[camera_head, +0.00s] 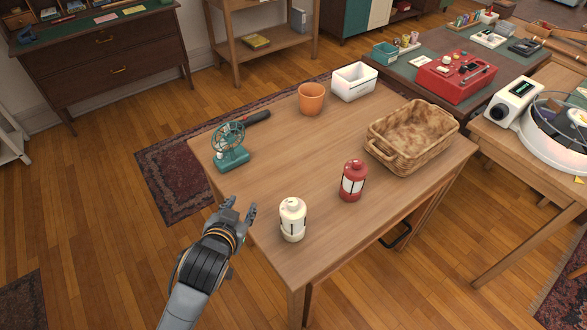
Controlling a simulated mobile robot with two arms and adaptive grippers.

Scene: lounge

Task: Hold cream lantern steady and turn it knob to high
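The cream lantern (293,220) stands upright near the front left edge of the wooden table (295,150). Its knob is too small to make out. My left gripper (240,207) is just off the table's left edge, to the left of the lantern and apart from it. Its fingers are spread with nothing between them. My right gripper is not in view.
A red lantern (352,181) stands right of the cream one. A teal fan (230,148), a terracotta pot (311,98), a white bin (354,82) and a wicker basket (411,137) are also on the table. The table's middle is clear.

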